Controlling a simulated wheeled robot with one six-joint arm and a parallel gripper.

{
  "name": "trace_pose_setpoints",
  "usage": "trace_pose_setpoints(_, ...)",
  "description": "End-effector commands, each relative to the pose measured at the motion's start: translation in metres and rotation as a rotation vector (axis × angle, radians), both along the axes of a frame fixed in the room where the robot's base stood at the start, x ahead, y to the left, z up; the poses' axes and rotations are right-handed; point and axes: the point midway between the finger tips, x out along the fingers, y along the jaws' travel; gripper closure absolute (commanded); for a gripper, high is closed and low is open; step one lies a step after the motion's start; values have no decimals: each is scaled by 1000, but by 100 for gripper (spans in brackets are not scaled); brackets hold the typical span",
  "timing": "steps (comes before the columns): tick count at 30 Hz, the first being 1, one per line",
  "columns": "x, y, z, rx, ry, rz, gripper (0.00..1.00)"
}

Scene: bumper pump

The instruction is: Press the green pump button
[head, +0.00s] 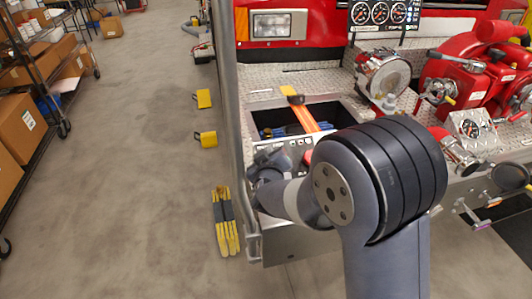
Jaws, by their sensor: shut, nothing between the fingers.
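A small light control panel (301,142) with a row of tiny controls sits on the truck bumper, at the front edge of an open bin. I cannot make out a green button on it; my arm hides part of the panel. A small red piece shows beside my arm, partly hidden. My gripper (268,158) is dark grey, at the left end of the panel, and shut with nothing seen in it. I cannot tell whether it touches the panel or is above it.
The open bin (346,110) holds orange and blue gear. A silver grab rail (228,100) runs along the bumper's left side. Red pump fittings (460,75) crowd the right. Yellow blocks (226,222) hang or stand at left. Shelves with boxes (22,125) stand far left; the floor between is clear.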

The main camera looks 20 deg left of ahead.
Motion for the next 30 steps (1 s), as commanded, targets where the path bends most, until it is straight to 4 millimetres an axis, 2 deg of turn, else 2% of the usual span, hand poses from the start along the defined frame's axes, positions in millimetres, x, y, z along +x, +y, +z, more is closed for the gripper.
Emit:
trace_pose_setpoints(1, -3, -1, 9, 0, -1, 1, 100)
trace_pose_setpoints(9, -14, -8, 30, 0, -1, 1, 100)
trace_pose_setpoints(30, -15, -9, 29, -1, 0, 0, 100)
